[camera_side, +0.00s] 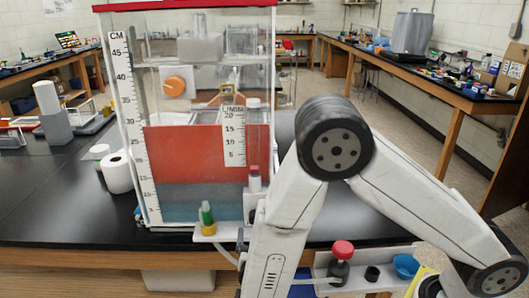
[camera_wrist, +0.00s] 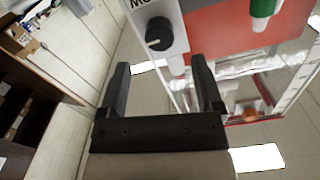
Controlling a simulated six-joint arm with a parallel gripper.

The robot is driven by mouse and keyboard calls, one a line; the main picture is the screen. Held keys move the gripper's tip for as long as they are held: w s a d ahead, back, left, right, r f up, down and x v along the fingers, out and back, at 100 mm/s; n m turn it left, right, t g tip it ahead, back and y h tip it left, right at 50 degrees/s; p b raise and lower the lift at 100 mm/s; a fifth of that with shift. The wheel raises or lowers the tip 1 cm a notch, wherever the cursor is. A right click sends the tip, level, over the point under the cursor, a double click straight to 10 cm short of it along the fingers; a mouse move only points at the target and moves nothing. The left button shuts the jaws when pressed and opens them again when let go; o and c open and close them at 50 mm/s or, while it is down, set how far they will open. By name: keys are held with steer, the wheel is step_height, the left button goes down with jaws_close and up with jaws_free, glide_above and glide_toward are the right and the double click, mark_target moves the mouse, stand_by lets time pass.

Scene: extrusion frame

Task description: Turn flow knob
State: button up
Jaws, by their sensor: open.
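In the wrist view a round black knob (camera_wrist: 158,33) with a pale pointer mark sits on a white panel (camera_wrist: 178,45) with partly cropped lettering. My gripper (camera_wrist: 161,65) is open and empty, its two dark fingers spread. In that picture the knob lies just beyond the fingertips, between their lines; I see no contact. In the side view an orange knob (camera_side: 175,85) sits on a white plate on the clear tank (camera_side: 205,55). The frames do not show which knob is the flow knob. My gripper cannot be made out in the side view.
A green-capped item (camera_side: 207,213) stands on a small white shelf at the tank's front; a green part (camera_wrist: 263,8) shows right of the panel in the wrist view. A red-capped bottle (camera_side: 341,262) stands lower right. The black bench (camera_side: 60,205) is clear at front left.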

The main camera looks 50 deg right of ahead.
steer(key=shift+x, duration=3.2)
jaws_close()
